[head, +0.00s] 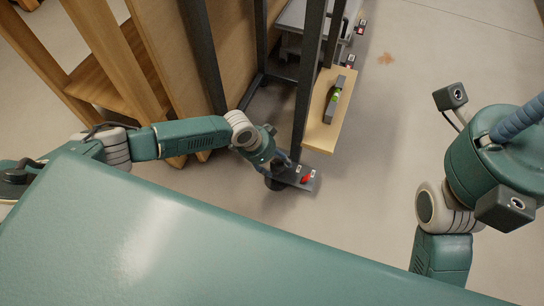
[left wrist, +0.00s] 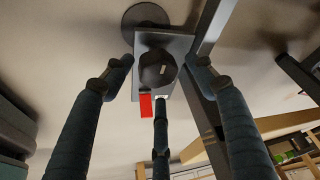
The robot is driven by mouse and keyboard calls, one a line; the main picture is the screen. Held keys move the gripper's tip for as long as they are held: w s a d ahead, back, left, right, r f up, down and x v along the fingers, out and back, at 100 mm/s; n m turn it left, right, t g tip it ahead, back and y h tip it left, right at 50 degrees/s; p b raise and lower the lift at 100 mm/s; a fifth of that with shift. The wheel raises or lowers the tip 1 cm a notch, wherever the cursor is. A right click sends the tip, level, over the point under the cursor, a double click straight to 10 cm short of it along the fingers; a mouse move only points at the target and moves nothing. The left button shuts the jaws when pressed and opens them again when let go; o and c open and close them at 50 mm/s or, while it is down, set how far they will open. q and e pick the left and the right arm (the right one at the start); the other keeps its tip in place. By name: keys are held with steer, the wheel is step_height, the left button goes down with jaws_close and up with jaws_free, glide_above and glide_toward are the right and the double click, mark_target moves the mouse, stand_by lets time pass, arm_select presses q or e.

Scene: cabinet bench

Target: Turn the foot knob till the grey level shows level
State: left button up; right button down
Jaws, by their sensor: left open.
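The grey level (head: 331,108) lies on a pale wooden shelf (head: 325,133) and has a bright green vial near its middle. I cannot read its bubble. The dark foot knob (left wrist: 157,68) has a small light mark and sits on a grey foot plate (left wrist: 182,44). The plate also shows in the head view (head: 308,187). My left gripper (left wrist: 160,72) is open, with fingers to the left, right and below the knob, and gaps show at its sides. In the head view it is at the foot (head: 277,165), where the wrist hides the knob.
A red tag (left wrist: 145,106) is beside the knob. Dark frame posts (head: 308,75) rise close to my left gripper. A wooden cabinet (head: 120,60) stands at the left. The floor (head: 410,100) right of the shelf is clear.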

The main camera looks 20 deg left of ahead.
arm_select(q)
steer(key=v, duration=1.1)
steer(key=shift+r, duration=0.3)
